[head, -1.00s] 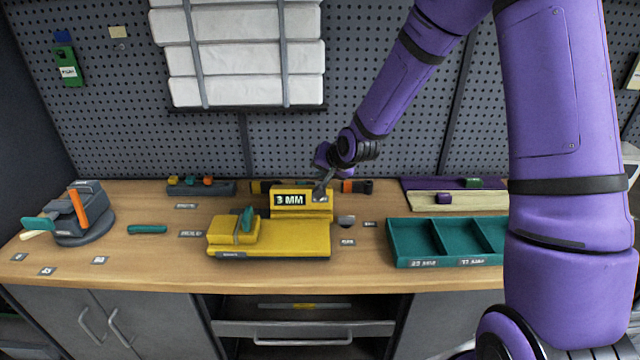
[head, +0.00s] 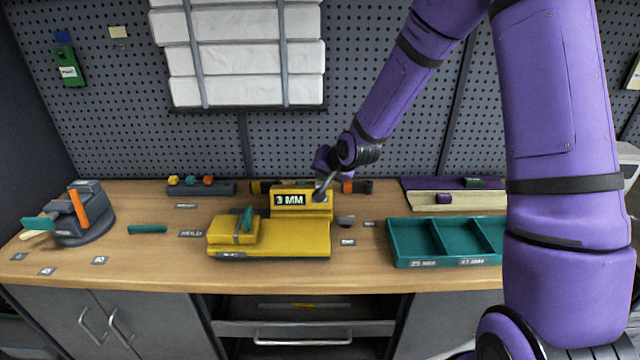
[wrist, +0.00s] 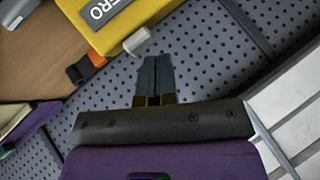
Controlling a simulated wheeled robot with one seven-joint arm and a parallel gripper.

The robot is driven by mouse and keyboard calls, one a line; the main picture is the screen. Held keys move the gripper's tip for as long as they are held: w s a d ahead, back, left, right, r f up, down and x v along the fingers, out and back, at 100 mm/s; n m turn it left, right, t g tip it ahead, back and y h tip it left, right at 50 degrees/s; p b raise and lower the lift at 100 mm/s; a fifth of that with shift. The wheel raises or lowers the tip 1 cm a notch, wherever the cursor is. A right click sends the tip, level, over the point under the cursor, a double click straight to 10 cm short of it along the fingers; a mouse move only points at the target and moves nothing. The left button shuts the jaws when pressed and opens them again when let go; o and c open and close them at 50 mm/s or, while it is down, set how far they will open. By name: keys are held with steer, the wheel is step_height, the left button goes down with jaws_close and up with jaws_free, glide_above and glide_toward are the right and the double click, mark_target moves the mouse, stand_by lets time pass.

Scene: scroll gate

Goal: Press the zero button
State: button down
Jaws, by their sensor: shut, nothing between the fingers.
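The yellow gauge (head: 285,242) stands on the bench, with a raised block at the back whose display (head: 290,200) reads "3 MM". In the wrist view, the yellow block (wrist: 110,30) carries a grey label ending in "ERO" (wrist: 105,10). A pale button-like nub (wrist: 137,41) sticks out at its edge next to the label. My gripper (head: 318,198) is shut and empty at the right end of the raised block. In the wrist view its fingertips (wrist: 155,60) are just beside the nub; I cannot tell whether they touch it.
A teal divided tray (head: 400,243) stands to the right. A grey device with an orange lever (head: 78,212) stands at the far left. A dark holder with coloured knobs (head: 200,189) is behind. The pegboard wall rises close behind the gauge.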

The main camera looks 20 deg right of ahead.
mark_target(322, 183)
steer(key=shift+f, duration=0.5)
stand_by(0.8)
stand_by(0.4)
steer(key=shift+r, duration=0.95)
steer(key=shift+r, duration=2.5)
